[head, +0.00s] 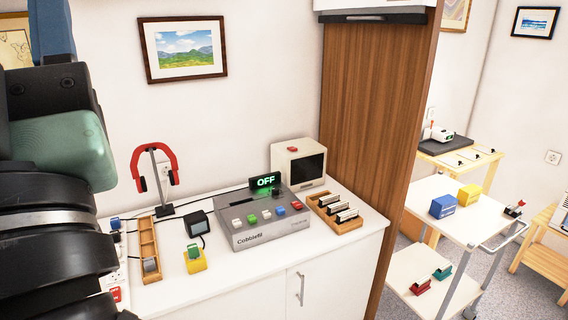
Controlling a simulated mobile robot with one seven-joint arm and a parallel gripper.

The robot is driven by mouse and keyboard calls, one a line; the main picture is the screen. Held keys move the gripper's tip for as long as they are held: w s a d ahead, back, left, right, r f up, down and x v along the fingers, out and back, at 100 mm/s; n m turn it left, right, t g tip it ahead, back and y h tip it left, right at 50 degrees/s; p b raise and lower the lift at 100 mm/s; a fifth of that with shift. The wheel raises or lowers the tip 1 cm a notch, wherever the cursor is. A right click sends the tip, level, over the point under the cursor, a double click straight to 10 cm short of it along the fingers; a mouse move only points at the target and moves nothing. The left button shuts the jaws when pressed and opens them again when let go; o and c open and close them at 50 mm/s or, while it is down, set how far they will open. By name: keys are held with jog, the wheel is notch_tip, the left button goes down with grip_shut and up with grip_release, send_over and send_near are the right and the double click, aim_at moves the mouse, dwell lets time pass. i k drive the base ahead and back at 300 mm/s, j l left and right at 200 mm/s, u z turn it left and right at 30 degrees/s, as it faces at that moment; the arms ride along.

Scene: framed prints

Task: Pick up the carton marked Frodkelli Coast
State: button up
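I can read no Frodkelli Coast mark anywhere in the head view. A blue box (443,206) and a yellow box (469,195) sit close together on the top of a white cart (462,226) at the right. Both carry small print, too small to read, so I cannot tell whether either is the named carton. My arm fills the left edge of the head view, in front of the wall and the cabinet's left end. My gripper does not show.
A white cabinet (338,272) bears a grey button console (262,232) showing OFF, a small monitor (300,164), a red headset on a stand (154,160) and wooden trays. A tall wooden panel (375,120) stands between cabinet and cart. Grey floor (505,290) shows right of the cart.

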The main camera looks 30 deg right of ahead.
aim_at(470, 194)
jog(key=z, duration=1.7)
jog(key=i+j+z, duration=0.1)
jog(key=i+z, duration=0.35)
jog(key=i, duration=0.25)
